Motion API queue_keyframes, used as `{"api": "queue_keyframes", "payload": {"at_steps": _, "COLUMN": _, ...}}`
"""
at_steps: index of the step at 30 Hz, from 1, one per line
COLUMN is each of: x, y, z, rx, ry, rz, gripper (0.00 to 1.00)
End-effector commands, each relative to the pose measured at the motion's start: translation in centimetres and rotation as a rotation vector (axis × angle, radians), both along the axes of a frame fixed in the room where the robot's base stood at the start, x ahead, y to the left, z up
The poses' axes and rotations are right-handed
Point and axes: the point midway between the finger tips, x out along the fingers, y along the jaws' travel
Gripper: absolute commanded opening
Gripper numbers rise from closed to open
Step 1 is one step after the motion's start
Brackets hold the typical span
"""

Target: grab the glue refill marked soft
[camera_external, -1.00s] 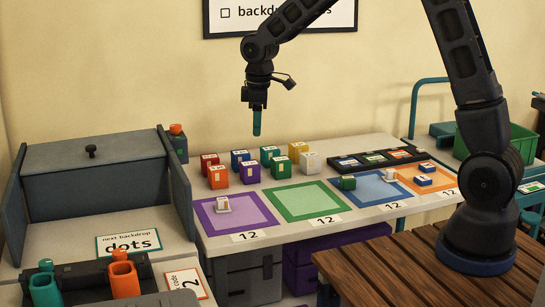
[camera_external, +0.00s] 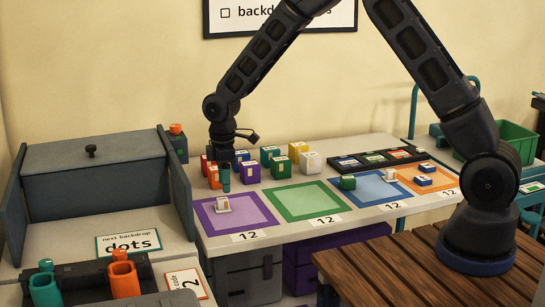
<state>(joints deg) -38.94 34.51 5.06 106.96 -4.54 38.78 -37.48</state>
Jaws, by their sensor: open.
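Several small coloured blocks with pale labels stand in a cluster on the table. They include an orange block (camera_external: 214,181), a purple block (camera_external: 250,173), green blocks (camera_external: 281,168), a yellow block (camera_external: 298,150) and a white block (camera_external: 309,162). The labels are too small to read, so I cannot tell which thing is the glue refill marked soft. My gripper (camera_external: 225,181) points down among the left blocks, between the orange and purple ones, with its teal fingertip low. It is open, with nothing seen held. It partly hides the red and blue blocks behind.
Purple (camera_external: 205,215), green (camera_external: 282,209), blue (camera_external: 392,201) and orange (camera_external: 448,188) framed mats line the table front, some bearing small blocks. A black labelled tray (camera_external: 345,163) lies behind. A grey box (camera_external: 95,180) stands left. Teal and orange holders (camera_external: 124,278) are front left.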

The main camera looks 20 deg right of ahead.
Motion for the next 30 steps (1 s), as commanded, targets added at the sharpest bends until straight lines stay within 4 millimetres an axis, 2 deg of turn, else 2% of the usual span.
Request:
{"api": "queue_keyframes", "payload": {"at_steps": 5, "x": 0.2, "y": 0.1, "z": -0.9, "rx": 0.000, "ry": -0.001, "rz": 0.000, "gripper": 0.45}}
{"api": "queue_keyframes", "payload": {"at_steps": 16, "x": 0.7, "y": 0.7, "z": -5.2, "rx": 0.000, "ry": 0.000, "rz": 0.000, "gripper": 0.45}}
{"api": "queue_keyframes", "payload": {"at_steps": 23, "x": 0.7, "y": 0.7, "z": -5.5, "rx": 0.001, "ry": -0.001, "rz": 0.000, "gripper": 0.45}}
{"api": "queue_keyframes", "payload": {"at_steps": 24, "x": 0.7, "y": 0.7, "z": -5.5, "rx": 0.001, "ry": -0.001, "rz": 0.000, "gripper": 0.43}}
{"api": "queue_keyframes", "payload": {"at_steps": 30, "x": 0.7, "y": 0.7, "z": -5.5, "rx": 0.001, "ry": -0.001, "rz": 0.000, "gripper": 0.04}}
